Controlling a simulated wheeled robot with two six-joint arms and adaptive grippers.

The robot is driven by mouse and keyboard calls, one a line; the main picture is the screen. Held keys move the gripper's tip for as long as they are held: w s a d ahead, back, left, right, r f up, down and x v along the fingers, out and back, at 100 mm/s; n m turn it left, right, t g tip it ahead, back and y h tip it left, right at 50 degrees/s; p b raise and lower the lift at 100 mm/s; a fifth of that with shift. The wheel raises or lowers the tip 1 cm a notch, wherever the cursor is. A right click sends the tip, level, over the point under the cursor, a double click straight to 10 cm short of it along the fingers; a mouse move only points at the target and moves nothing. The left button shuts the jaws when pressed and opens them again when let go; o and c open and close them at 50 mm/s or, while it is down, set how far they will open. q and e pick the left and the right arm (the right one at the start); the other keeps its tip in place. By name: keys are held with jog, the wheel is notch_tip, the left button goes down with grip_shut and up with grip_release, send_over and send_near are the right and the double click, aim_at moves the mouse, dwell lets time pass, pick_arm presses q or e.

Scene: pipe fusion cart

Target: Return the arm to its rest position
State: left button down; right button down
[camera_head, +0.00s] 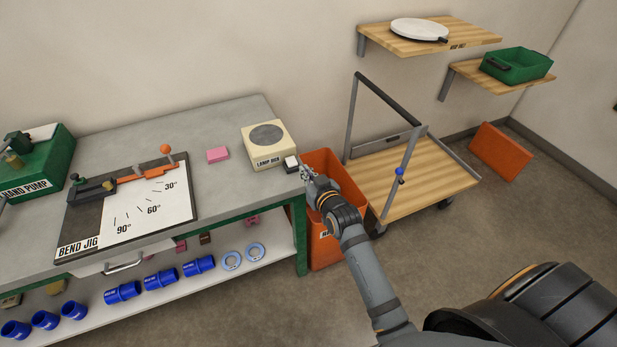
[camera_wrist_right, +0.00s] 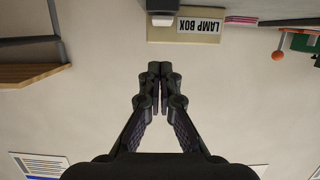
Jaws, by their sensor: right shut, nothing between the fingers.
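My right gripper (camera_head: 308,174) is at the right end of the workbench, beside the lamp box and over the edge of the orange bin. In the right wrist view its fingers (camera_wrist_right: 160,82) are together with nothing between them. My right arm reaches up to it from the lower right of the head view. My left gripper is in neither view.
The workbench (camera_head: 232,190) holds the cream lamp box (camera_head: 262,157), a small white-topped block (camera_head: 291,163), a pink block (camera_head: 217,155) and the bend jig (camera_head: 130,205). The orange bin (camera_head: 348,184) stands between bench and wooden cart (camera_head: 415,185). Wall shelves (camera_head: 470,36) are at upper right.

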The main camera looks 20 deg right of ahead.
jog(key=shift+v, duration=0.95)
jog(key=s+d+f+g, duration=0.1)
jog(key=s+f+g, duration=0.3)
jog(key=f, duration=1.1)
jog(key=s+d+f+g, duration=0.15)
jog(key=s+f, duration=0.55)
jog(key=f, duration=0.8)
jog(key=s+d+f+g, duration=0.1)
jog(key=s+f+g, duration=0.1)
jog(key=s+f, duration=0.5)
jog(key=s+d+f+g+h, duration=0.1)
jog(key=s+f, duration=0.6)
jog(key=s, duration=0.9)
jog(key=s+d+f+g, duration=0.3)
jog(key=s+f+g, duration=0.2)
jog(key=s, duration=0.6)
jog(key=shift+s+f, duration=0.4)
jog(key=shift+f, duration=0.6)
jog(key=shift+g, duration=0.25)
